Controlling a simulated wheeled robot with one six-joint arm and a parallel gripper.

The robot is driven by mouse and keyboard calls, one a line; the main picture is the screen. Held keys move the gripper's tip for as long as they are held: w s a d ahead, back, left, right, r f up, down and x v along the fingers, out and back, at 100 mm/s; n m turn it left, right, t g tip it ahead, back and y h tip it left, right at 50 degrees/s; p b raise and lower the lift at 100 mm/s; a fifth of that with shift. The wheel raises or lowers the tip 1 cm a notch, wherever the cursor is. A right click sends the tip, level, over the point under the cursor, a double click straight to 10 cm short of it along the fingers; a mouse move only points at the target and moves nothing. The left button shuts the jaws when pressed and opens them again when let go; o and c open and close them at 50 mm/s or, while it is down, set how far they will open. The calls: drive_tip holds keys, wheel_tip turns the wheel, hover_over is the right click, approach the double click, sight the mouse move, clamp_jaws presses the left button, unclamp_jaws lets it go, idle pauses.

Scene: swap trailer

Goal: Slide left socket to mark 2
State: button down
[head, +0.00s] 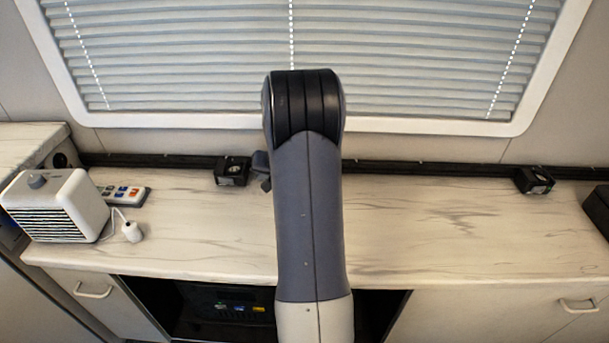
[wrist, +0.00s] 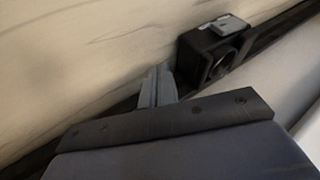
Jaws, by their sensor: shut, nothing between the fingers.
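The left socket (head: 232,171) is a small black box on the black rail (head: 420,168) along the back of the counter. It also shows in the wrist view (wrist: 205,56), with a round face and a grey piece on top. My gripper (head: 262,165) is just right of the socket in the head view, partly hidden behind my arm. In the wrist view its grey fingers (wrist: 157,86) are shut and empty, close beside the socket. I cannot tell whether they touch it. I cannot make out mark 2.
A second black socket (head: 534,180) sits at the right of the rail. A white heater (head: 57,207), a remote (head: 122,193) and a white plug (head: 131,231) are at the counter's left.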

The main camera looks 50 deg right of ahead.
sight(247, 179)
drive_tip(key=shift+w+a+r, duration=0.1)
drive_tip(key=shift+w+a, duration=0.8)
drive_tip(key=shift+w, duration=0.2)
drive_tip(key=shift+w+a, duration=0.1)
drive_tip(key=w+a+p, duration=0.2)
drive_tip(key=w+a, duration=0.2)
drive_tip(key=w, duration=0.1)
drive_tip(key=w+a+p, duration=0.2)
drive_tip(key=w+a, duration=0.3)
drive_tip(key=w+a+p, duration=0.2)
drive_tip(key=w+a, duration=0.3)
drive_tip(key=shift+w+r, duration=0.1)
drive_tip(key=shift+w, duration=0.25)
drive_tip(key=shift+w+a, duration=0.35)
drive_tip(key=shift+w, duration=0.05)
drive_tip(key=shift+f, duration=0.2)
